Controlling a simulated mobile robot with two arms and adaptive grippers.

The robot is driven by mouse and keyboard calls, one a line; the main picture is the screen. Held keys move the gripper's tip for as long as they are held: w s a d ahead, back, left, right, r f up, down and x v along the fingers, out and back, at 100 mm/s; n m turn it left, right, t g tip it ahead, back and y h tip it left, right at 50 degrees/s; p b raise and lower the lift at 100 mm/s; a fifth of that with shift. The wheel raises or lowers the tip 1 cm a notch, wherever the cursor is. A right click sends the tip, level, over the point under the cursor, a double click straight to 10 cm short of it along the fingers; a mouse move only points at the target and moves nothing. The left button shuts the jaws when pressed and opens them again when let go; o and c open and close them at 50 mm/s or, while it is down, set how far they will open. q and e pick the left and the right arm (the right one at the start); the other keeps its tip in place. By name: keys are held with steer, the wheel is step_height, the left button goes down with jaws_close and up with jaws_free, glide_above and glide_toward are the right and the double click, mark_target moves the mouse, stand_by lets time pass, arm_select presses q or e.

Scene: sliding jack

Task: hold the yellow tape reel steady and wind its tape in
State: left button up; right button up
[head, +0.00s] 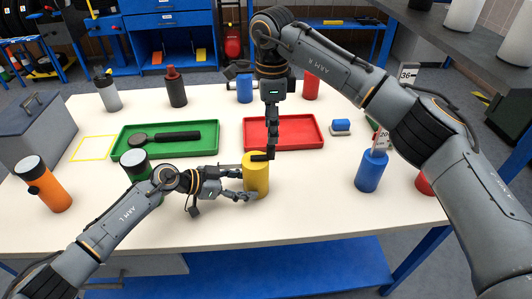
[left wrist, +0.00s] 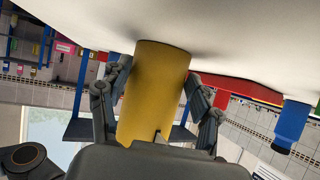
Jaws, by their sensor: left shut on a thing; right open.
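The yellow tape reel (head: 257,180) is a yellow cylinder standing upright near the middle of the table. My left gripper (head: 247,188) is shut on its side; the left wrist view shows the yellow body (left wrist: 153,90) between the two fingers. A dark crank handle sits at the top of the reel, partly hidden. My right gripper (head: 267,155) points straight down from above at the reel's top, by the handle; it is open. Whether its fingers touch the handle cannot be told. The tape itself is not clearly visible.
A green tray (head: 119,146) holding a dark tool (head: 180,136) lies to the left. A red tray (head: 318,134) lies just behind the reel. Blue cylinders, including one at right (head: 370,172), and an orange cylinder (head: 49,187) stand around. The front table is clear.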

mark_target(271, 149)
steer(key=shift+f, duration=3.85)
steer(key=c, duration=0.9)
